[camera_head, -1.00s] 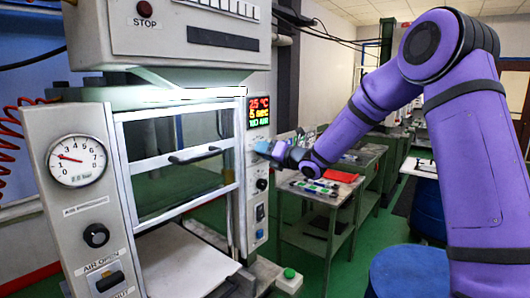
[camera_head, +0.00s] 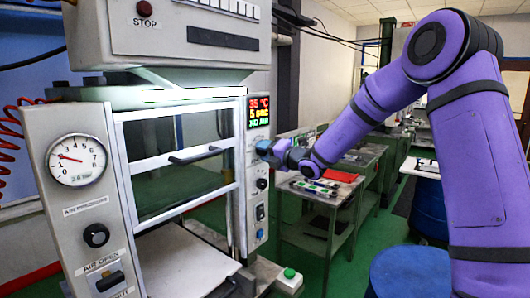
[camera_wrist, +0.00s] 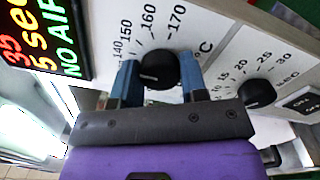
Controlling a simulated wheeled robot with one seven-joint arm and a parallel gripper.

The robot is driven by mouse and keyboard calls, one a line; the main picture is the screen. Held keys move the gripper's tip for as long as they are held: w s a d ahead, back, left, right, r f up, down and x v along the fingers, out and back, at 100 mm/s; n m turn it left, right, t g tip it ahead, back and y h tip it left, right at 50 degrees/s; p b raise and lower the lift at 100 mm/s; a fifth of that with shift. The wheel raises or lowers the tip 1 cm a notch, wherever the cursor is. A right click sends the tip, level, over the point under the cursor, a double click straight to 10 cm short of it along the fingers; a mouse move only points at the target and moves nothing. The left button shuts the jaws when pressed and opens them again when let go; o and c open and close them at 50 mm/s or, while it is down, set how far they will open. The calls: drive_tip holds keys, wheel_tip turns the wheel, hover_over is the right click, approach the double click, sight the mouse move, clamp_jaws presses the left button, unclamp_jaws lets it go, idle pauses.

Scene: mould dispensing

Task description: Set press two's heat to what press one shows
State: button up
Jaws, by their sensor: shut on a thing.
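My gripper (camera_wrist: 159,80) is shut on a black heat knob (camera_wrist: 158,70), with a blue finger at each side. Around the knob a white scale (camera_wrist: 150,32) reads 140, 150, 160 and 170 with °C. The knob's pointer direction is hard to tell. In the head view my gripper (camera_head: 268,149) is at the right post of a press (camera_head: 180,38), just below a small display (camera_head: 258,111). The display shows 35 °C in red, above 5 sec and NO AIR. It also shows in the wrist view (camera_wrist: 42,38). I cannot tell which press this is.
A second black knob (camera_wrist: 257,94) with a seconds scale sits to the right, beside an ON/OFF switch (camera_wrist: 303,103). A pressure gauge (camera_head: 76,160) is on the press's left post. A bench (camera_head: 326,193) with tools stands behind, and a blue drum (camera_head: 410,270) stands in front.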

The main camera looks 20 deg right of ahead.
drive_tip(key=shift+f, duration=0.15)
drive_tip(key=o, duration=0.9)
drive_tip(key=v, duration=1.1)
drive_tip(key=shift+a, duration=0.1)
